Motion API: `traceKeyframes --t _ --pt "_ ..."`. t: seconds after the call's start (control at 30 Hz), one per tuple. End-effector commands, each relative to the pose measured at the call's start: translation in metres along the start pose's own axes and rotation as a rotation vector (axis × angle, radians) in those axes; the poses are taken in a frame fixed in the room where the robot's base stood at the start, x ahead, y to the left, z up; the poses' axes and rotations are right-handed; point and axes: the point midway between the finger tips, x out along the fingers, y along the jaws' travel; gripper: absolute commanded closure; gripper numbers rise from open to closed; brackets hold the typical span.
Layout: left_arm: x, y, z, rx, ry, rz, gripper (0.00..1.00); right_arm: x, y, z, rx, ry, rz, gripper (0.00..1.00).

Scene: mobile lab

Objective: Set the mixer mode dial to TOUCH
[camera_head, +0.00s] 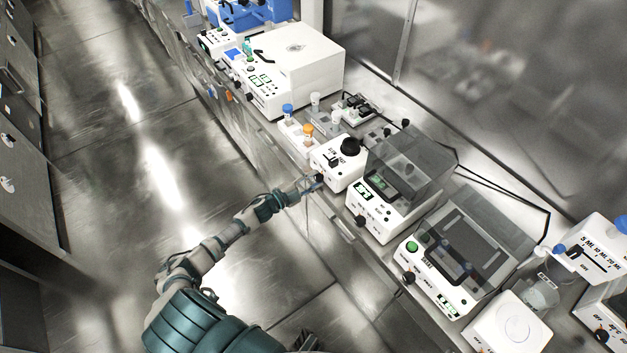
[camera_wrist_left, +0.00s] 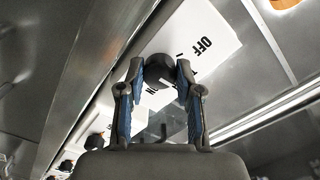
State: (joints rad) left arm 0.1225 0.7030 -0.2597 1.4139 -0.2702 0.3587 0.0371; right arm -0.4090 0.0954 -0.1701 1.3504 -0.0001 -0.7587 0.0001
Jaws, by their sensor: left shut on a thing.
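The mixer (camera_head: 349,174) is a small white box with a black round cup on top, at the bench's front edge in the head view. Its black mode dial (camera_wrist_left: 158,70) shows in the left wrist view, on a white panel with OFF and ON printed. The rest of the lettering is partly covered by my gripper, and I cannot read the dial's setting. My left gripper (camera_head: 315,181) reaches the mixer's front; in the left wrist view its two blue-padded fingers (camera_wrist_left: 157,88) are shut on the dial from both sides. My right gripper is not in view.
A white rack (camera_head: 293,138) with blue- and orange-capped tubes stands left of the mixer. A clear-lidded device (camera_head: 384,216) stands close on its right. A large white centrifuge-like box (camera_head: 300,62) is further back. The floor before the bench is clear.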

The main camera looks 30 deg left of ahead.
Motion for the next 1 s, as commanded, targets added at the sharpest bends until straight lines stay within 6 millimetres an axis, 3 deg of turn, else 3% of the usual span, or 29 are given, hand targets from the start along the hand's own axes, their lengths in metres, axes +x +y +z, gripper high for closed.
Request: traceKeyframes --t 0.67,0.7,0.77,1.0 --pt "-0.002 0.006 0.002 0.059 -0.005 0.009 1.00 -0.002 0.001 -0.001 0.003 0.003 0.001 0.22" --pt "-0.002 0.006 0.002 0.059 -0.005 0.009 0.58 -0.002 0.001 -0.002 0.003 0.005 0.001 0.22" --pt "-0.002 0.005 0.002 0.058 -0.005 0.008 0.43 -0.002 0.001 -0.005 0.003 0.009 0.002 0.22" --pt "-0.001 0.004 0.002 0.059 -0.004 0.006 0.40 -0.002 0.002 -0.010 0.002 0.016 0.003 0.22"
